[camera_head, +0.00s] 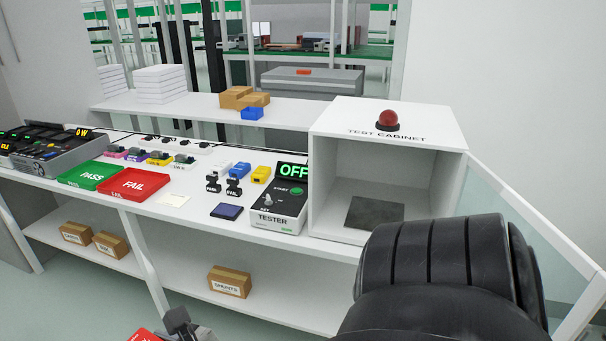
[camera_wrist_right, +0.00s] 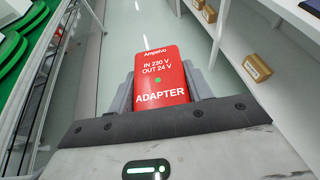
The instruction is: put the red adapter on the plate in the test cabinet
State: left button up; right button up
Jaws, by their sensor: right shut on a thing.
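The red adapter (camera_wrist_right: 160,72), with white lettering and a small green dot, is held between the fingers of my right gripper (camera_wrist_right: 160,92) in the right wrist view. In the head view a red corner of the adapter (camera_head: 143,335) and part of the gripper show at the bottom edge, in front of and below the bench. The white test cabinet (camera_head: 388,136) stands at the right end of the bench. Its front is open, and the dark grey plate (camera_head: 374,213) lies bare on its floor. My left gripper is not in view.
The glass door (camera_head: 535,225) stands swung open to the cabinet's right. The tester (camera_head: 280,200), reading OFF, stands left of the cabinet. Green PASS (camera_head: 92,175) and red FAIL (camera_head: 134,184) trays lie further left. My black arm covers the lower right. Boxes (camera_head: 229,281) sit on the lower shelf.

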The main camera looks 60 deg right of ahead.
aim_at(376, 214)
jog(key=z, duration=2.25)
jog(key=i, duration=1)
jog(key=u, duration=0.05)
